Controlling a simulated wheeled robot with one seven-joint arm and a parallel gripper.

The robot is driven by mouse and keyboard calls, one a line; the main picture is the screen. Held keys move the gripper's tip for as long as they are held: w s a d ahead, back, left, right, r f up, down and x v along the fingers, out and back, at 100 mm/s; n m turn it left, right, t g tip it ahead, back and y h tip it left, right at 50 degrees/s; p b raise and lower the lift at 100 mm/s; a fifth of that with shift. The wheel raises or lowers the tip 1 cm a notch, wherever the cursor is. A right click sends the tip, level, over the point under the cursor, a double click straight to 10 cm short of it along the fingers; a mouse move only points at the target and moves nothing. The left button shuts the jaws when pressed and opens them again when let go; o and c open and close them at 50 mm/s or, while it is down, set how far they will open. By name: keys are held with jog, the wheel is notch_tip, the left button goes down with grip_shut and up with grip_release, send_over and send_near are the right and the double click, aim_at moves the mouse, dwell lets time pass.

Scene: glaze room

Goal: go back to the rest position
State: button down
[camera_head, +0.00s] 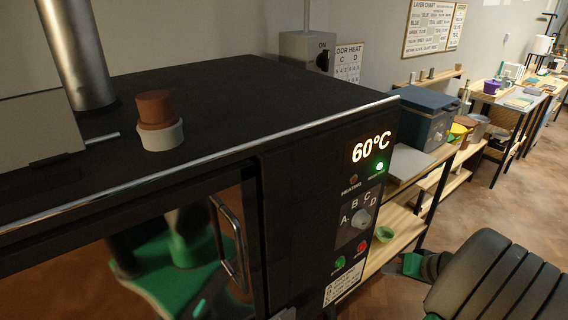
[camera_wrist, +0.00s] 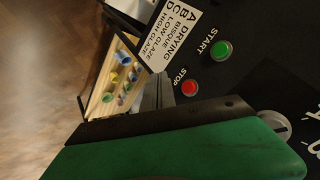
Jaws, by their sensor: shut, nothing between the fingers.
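My gripper (camera_wrist: 157,92) is shut and empty in the wrist view, its grey fingers beside the kiln's control panel. Part of its green and dark body also shows in the head view (camera_head: 411,264), low and right of the kiln front. The black kiln (camera_head: 240,95) fills the left and middle of the head view. Its display (camera_head: 370,147) reads 60°C, with a lit green light below. The dial (camera_head: 361,218) sits among the letters A to D. The green START button (camera_wrist: 221,50) and red STOP button (camera_wrist: 190,88) show close to the gripper in the wrist view.
The kiln door handle (camera_head: 231,243) sticks out in front. A terracotta plug (camera_head: 155,108) rests on a white ring on the kiln top. A wooden shelf (camera_head: 398,232) with a blue-grey box (camera_head: 425,115) stands right of the kiln. Open floor (camera_head: 520,195) lies farther right.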

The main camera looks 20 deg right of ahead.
jog(key=s+a+f+m+g, duration=0.2)
jog(key=s+f+m+g, duration=0.2)
jog(key=s+f, duration=0.4)
jog(key=s+a+r+m+g, duration=0.1)
jog(key=s+a+r+g, duration=0.2)
jog(key=s, duration=0.4)
jog(key=w+a+r+n, duration=0.3)
jog(key=w+a+r, duration=0.1)
jog(key=a, duration=0.3)
jog(key=w+a+r+n+t+h, duration=0.1)
jog(key=w+a+r+n, duration=0.3)
jog(key=a, duration=0.4)
jog(key=w+a+r+n+t+h, duration=0.1)
jog(key=w+a+r+n, duration=0.2)
jog(key=a, duration=0.5)
jog(key=shift+w+r+n, duration=0.3)
jog(key=shift+w+r, duration=0.2)
jog(key=shift+w, duration=0.15)
